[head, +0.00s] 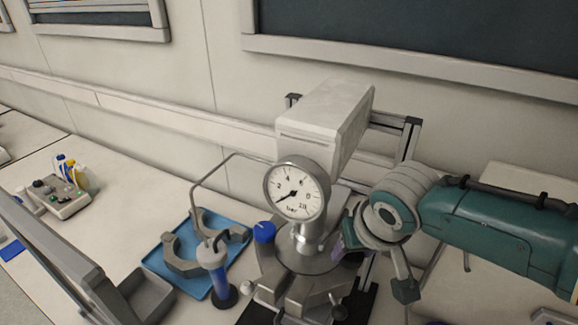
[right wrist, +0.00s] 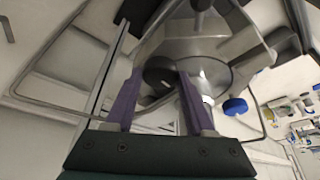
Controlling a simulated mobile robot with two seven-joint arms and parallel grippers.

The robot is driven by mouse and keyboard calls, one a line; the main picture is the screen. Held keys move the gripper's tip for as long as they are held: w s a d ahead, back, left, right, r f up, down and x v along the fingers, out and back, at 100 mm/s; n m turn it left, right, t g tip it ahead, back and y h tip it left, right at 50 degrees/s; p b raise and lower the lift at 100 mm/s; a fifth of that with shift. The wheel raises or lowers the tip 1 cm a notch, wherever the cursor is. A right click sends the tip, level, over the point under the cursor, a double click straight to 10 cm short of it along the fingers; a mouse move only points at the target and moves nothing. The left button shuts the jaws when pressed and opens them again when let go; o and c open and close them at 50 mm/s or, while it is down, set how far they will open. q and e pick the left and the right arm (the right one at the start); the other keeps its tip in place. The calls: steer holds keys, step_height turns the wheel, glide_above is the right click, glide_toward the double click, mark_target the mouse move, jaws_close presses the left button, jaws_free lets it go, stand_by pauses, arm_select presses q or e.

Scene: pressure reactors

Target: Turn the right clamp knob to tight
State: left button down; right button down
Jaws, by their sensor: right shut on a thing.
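The pressure reactor (head: 300,258) stands on the bench, with a round gauge (head: 297,190) on top and a blue knob (head: 265,232) at its left. My right gripper (head: 350,238) is at the reactor's right side, mostly hidden behind my own wrist; a purple finger shows. In the right wrist view, the two purple fingers of the gripper (right wrist: 159,80) are on either side of a dark round knob (right wrist: 159,68), which looks like the right clamp knob. The gripper is shut on it. The knob is hidden in the head view. My left gripper is not in view.
A blue tray (head: 178,258) with grey clamp halves (head: 183,262) lies left of the reactor. A blue-handled tool (head: 214,270) and a grey bin (head: 150,296) stand nearby. A white box (head: 325,112) rises behind the gauge. A bent tube (head: 213,170) arches over the tray.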

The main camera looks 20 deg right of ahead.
steer(key=shift+c, duration=1.3)
jaws_free()
steer(key=shift+r, duration=0.25)
steer(key=p+v, duration=0.2)
steer(key=v, duration=0.7)
steer(key=shift+s, duration=0.2)
steer(key=shift+r, duration=0.1)
